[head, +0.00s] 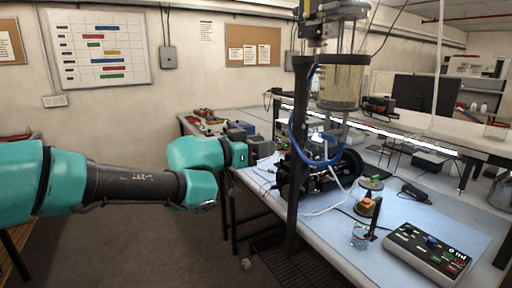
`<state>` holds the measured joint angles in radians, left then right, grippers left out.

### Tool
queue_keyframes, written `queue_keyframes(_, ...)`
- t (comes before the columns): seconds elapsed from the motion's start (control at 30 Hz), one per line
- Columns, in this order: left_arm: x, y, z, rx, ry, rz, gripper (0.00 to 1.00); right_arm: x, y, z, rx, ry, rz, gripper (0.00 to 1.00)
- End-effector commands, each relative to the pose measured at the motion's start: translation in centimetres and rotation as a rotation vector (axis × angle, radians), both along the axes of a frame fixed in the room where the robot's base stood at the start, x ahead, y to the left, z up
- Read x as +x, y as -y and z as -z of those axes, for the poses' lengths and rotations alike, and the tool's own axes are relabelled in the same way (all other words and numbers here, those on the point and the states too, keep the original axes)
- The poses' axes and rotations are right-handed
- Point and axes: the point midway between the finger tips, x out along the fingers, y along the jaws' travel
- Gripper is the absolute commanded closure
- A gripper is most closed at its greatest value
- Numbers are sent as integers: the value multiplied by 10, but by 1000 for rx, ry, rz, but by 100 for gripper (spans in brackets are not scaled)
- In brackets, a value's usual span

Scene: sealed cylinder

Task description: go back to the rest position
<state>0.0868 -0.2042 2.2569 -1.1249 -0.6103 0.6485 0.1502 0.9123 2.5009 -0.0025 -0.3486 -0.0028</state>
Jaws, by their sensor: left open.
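My left arm comes in from the left, teal and black. Its left gripper (264,147) is at the near left edge of the workbench, left of the dark upright post. It is open, and I see nothing held in it. The sealed cylinder (339,87), clear with yellowish contents, is held upright in the stand to the right of and above the gripper, apart from it. My right gripper does not show.
The dark post (297,160) and a black machine with cables (325,172) stand close to the right of the gripper. A control box (428,252) and a small glass beaker (360,236) are on the workbench (405,215). The floor (150,245) below the arm is mostly clear.

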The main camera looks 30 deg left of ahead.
Motion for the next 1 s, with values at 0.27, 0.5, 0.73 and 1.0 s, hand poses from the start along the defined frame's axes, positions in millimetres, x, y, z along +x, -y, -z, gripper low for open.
queue_keyframes(0.27,-14,-7,0,0,0,1,58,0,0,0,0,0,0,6)
queue_keyframes(0.5,-14,-7,0,0,0,1,58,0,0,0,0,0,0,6)
queue_keyframes(0.73,-12,-7,3,-2,-5,0,58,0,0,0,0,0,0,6)
queue_keyframes(1.0,23,-6,64,-40,-123,-24,58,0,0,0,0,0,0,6)
